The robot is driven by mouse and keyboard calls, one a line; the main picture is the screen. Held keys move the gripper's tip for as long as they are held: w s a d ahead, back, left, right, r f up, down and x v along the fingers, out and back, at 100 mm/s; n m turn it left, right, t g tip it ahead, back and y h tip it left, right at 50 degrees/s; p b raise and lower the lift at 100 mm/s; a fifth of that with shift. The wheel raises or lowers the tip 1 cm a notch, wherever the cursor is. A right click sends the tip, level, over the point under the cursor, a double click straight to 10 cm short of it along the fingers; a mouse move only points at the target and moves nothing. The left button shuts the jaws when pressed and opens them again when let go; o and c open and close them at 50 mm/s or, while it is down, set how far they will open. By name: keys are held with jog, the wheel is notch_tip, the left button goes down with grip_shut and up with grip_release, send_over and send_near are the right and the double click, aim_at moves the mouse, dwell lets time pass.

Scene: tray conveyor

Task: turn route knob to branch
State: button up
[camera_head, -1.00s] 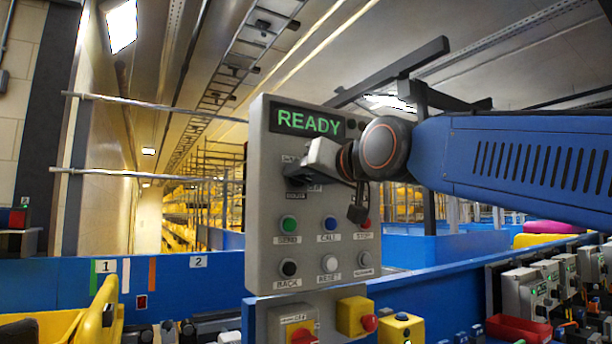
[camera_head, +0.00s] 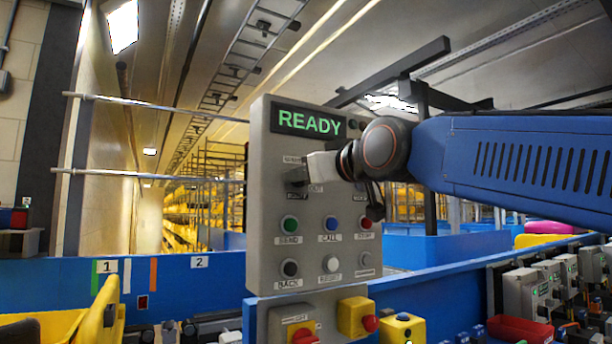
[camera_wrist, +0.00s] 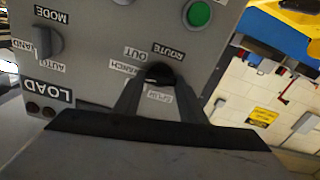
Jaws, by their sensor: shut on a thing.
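The grey control panel (camera_head: 262,200) stands upright, its display reading READY. The route knob (camera_wrist: 160,70) is a small dark knob below the ROUTE label in the wrist view, with OUT and BRANCH labels and one partly covered label around it. My gripper (camera_wrist: 157,77) is shut on the knob, one finger on each side. The fingers hide most of the knob, so I cannot tell where it points. In the head view my gripper (camera_head: 298,178) reaches the panel's upper left from the right, and the knob there is mostly covered.
A green button (camera_head: 289,223) sits just below the knob, beside a blue button (camera_head: 331,223). A mode knob (camera_wrist: 48,42) is beside it on the panel. Red and yellow controls (camera_head: 352,314) are mounted below. Blue conveyor walls (camera_head: 200,275) run behind.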

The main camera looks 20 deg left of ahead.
jog(key=o, duration=1.1)
jog(key=shift+c, duration=0.2)
jog(key=v, duration=1.7)
jog(key=shift+d, duration=0.25)
jog(key=shift+s, duration=0.1)
